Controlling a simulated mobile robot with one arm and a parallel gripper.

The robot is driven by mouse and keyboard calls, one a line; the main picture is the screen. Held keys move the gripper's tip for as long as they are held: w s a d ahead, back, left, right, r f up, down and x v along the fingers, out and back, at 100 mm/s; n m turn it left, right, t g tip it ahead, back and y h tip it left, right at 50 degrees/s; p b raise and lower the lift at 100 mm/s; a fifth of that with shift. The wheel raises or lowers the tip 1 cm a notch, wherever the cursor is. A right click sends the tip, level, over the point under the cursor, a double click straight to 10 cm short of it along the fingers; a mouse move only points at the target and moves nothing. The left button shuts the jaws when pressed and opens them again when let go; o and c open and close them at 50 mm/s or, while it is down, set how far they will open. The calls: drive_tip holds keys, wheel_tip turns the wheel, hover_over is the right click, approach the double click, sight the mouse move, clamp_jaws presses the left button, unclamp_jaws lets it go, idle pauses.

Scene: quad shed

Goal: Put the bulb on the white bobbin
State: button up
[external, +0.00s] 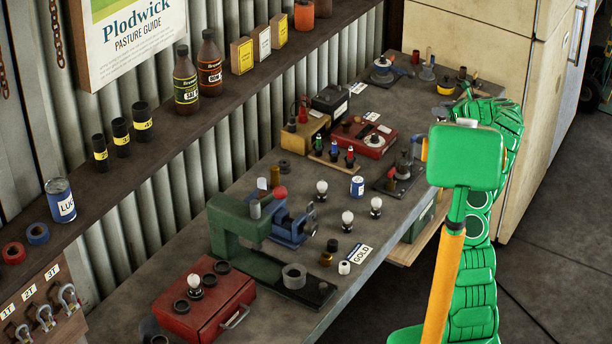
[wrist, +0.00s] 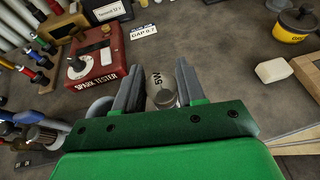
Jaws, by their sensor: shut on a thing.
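In the wrist view my gripper (wrist: 158,72) is shut on a small pale, rounded thing with dark print, which looks like a bulb (wrist: 162,96). It is held between the two grey fingers, above the bench. In the external view my green wrist hides the fingers and what they hold. A small white bobbin (external: 344,267) stands on the bench near the GOLD card, well to the left of and nearer than my gripper. Other bulbs stand on the bench (external: 321,187), (external: 347,218), (external: 376,204), and one is on the red box (external: 194,281).
The red spark tester (external: 362,138) also shows in the wrist view (wrist: 97,62). A dark bobbin (external: 332,245) and a brass one (external: 326,259) stand beside the white one. The GOLD card (external: 358,254) lies near the bench edge.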

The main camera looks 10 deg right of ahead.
sight(444, 118)
drive_tip(key=shift+w+f, duration=0.2)
drive_tip(key=shift+f, duration=0.1)
drive_tip(key=shift+d+f, duration=0.1)
drive_tip(key=shift+f, duration=1.5)
drive_tip(key=shift+f, duration=0.1)
drive_tip(key=o, duration=1.1)
drive_tip(key=shift+c, duration=0.2)
drive_tip(key=shift+s+d+r, duration=0.3)
drive_tip(key=shift+r, duration=0.1)
drive_tip(key=v, duration=1.1)
drive_tip(key=shift+a, duration=0.1)
